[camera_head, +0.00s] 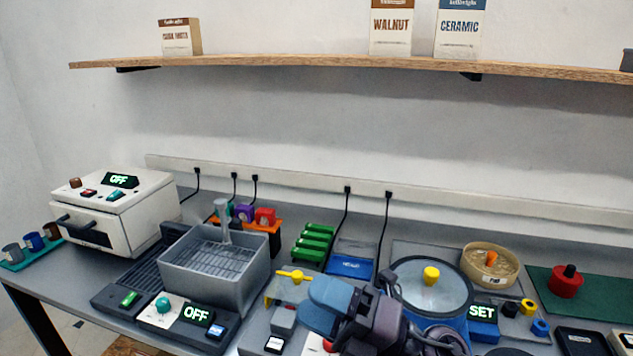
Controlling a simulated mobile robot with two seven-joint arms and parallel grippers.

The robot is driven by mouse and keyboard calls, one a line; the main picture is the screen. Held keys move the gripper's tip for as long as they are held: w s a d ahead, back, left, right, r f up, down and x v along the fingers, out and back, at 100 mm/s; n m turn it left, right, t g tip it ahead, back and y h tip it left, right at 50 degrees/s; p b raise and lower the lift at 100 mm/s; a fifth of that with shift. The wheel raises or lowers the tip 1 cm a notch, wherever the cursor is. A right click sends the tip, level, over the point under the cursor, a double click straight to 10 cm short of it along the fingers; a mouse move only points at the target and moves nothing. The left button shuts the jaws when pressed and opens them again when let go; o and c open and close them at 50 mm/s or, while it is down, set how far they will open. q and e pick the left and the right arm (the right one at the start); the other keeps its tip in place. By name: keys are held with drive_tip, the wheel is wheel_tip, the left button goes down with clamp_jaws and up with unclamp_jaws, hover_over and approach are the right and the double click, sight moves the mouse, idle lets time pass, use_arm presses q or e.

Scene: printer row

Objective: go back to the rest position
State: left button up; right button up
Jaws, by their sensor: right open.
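My right gripper (310,303), dark with blue-grey fingers, is at the lower middle, over the bench front. It points left and its jaws are open, with nothing seen between them. My left gripper is not in view.
A grey basin (215,272) with an upright post and an OFF display stands left of the gripper. A white oven (112,215) is farther left. Green racks (314,243) and a blue tray (350,266) lie behind. A wooden shelf (300,62) with boxes spans the wall above.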

drive_tip(key=w+d+f+m+t+h, duration=0.1)
drive_tip(key=w+d+m+t+h, duration=0.1)
drive_tip(key=d+m+t+h, duration=0.6)
drive_tip(key=w+d+f+m+t+h, duration=0.1)
drive_tip(key=w+d+m+t+h, duration=0.2)
drive_tip(key=m+t, duration=0.5)
drive_tip(key=s+d+f+m+g+h, duration=0.2)
drive_tip(key=d+f+m+g+h, duration=0.3)
drive_tip(key=d+f+m+h, duration=0.5)
drive_tip(key=s+d+f+m+g, duration=0.35)
drive_tip(key=s+f+g, duration=0.35)
drive_tip(key=s, duration=0.4)
drive_tip(key=s+d+f+m+g, duration=0.3)
drive_tip(key=s+f+m+g, duration=0.3)
drive_tip(key=s, duration=0.4)
drive_tip(key=w+f+n+t, duration=0.1)
drive_tip(key=w+f+t, duration=0.6)
drive_tip(key=f, duration=0.4)
drive_tip(key=shift+a+n, duration=0.15)
drive_tip(key=shift+n, duration=0.2)
drive_tip(key=shift+f, duration=0.1)
